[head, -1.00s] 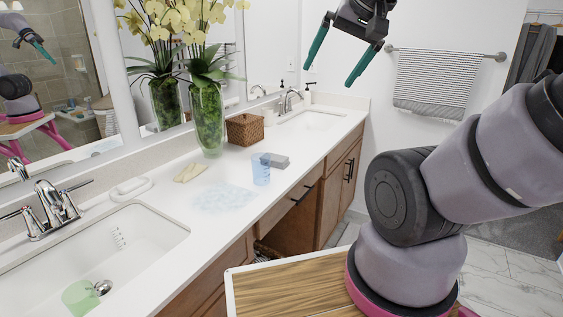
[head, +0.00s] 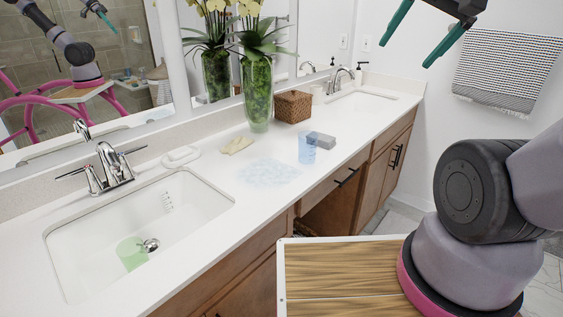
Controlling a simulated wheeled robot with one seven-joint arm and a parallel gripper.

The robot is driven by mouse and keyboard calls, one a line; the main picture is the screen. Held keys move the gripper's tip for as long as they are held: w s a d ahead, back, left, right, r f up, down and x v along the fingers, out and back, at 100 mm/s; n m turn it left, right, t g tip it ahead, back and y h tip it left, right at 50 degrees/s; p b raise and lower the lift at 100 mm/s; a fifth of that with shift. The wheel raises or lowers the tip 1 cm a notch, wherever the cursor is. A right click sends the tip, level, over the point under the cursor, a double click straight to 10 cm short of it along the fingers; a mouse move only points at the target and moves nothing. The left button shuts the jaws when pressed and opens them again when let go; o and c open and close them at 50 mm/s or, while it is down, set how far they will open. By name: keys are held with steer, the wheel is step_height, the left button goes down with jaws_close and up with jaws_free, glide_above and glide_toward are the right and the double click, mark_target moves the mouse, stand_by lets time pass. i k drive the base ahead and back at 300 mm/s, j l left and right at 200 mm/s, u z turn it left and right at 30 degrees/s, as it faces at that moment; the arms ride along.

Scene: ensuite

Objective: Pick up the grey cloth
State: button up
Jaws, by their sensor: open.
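The grey cloth (head: 321,140) looks like a small folded grey block lying on the white counter (head: 205,176), just behind and right of a translucent blue cup (head: 306,149). The cup hides part of its left side. My gripper (head: 407,54) is at the top of the head view, with its two teal fingers spread apart and nothing between them. It is up in the air, above and to the right of the cloth in the picture, well apart from it.
A wicker box (head: 293,107), a glass vase with orchids (head: 258,94), a pale yellow cloth-like item (head: 237,145) and a clear bumpy mat (head: 268,172) are on the counter. A green cup (head: 132,253) lies in the near sink (head: 85,240). A striped towel (head: 508,70) hangs right.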

mark_target(326, 142)
steer(key=i+l, duration=1.2)
steer(key=l, duration=0.15)
